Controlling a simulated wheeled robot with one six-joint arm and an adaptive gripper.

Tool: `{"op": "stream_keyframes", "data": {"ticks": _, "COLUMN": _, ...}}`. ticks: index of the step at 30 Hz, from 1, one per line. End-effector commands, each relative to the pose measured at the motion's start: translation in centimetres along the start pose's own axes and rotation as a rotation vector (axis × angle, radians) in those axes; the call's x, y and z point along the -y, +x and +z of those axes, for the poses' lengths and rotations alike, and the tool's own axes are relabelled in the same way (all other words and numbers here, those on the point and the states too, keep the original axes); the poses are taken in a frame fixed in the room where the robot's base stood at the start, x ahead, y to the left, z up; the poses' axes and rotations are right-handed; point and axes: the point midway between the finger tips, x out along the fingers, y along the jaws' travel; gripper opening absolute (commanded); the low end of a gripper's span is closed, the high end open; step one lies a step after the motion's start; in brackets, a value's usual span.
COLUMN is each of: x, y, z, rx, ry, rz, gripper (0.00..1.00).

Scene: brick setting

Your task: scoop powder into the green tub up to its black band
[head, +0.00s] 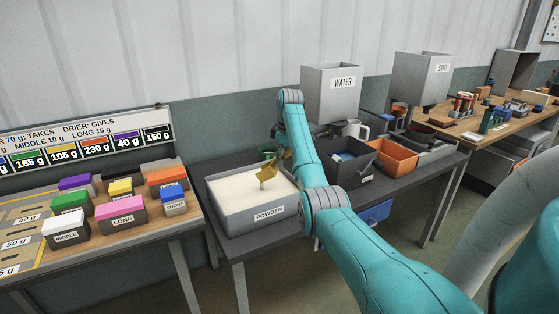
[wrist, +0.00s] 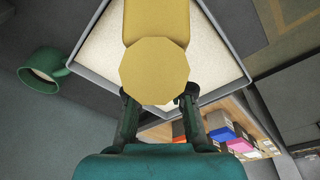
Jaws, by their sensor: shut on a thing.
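My gripper (wrist: 158,97) is shut on the yellow scoop (wrist: 155,68), with one dark finger on each side of it in the wrist view. In the head view the scoop (head: 266,173) is over the grey powder bin (head: 262,217), and my arm partly hides the gripper. Pale powder (head: 240,192) lies broad and fairly level in the bin. Whether the scoop holds powder cannot be told. The green tub (head: 266,153) stands behind the bin, partly hidden. In the wrist view the tub (wrist: 55,64) is at the left, with something pale inside. I cannot make out its black band.
A dark grey box (head: 352,168) and an orange box (head: 392,158) stand right of the powder bin. The water hopper (head: 332,95) rises behind them, near a pale mug (head: 355,129). Coloured labelled blocks (head: 122,214) sit on the left table.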

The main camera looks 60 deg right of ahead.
Motion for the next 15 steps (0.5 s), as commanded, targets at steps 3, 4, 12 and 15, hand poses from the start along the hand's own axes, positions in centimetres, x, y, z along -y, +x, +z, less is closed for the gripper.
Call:
{"op": "stream_keyframes", "data": {"ticks": 3, "x": -0.06, "y": -0.12, "z": 0.18, "rx": 0.007, "ry": 0.000, "rz": 0.000, "gripper": 0.00}}
{"op": "stream_keyframes", "data": {"ticks": 4, "x": -0.07, "y": -0.14, "z": 0.23, "rx": 0.009, "ry": 0.001, "rz": 0.000, "gripper": 0.00}}
{"op": "stream_keyframes", "data": {"ticks": 12, "x": -0.16, "y": -0.33, "z": 0.68, "rx": 0.026, "ry": 0.002, "rz": 0.000, "gripper": 0.00}}
{"op": "stream_keyframes", "data": {"ticks": 15, "x": -0.18, "y": -0.35, "z": 0.73, "rx": 0.019, "ry": 0.003, "rz": 0.000, "gripper": 0.00}}
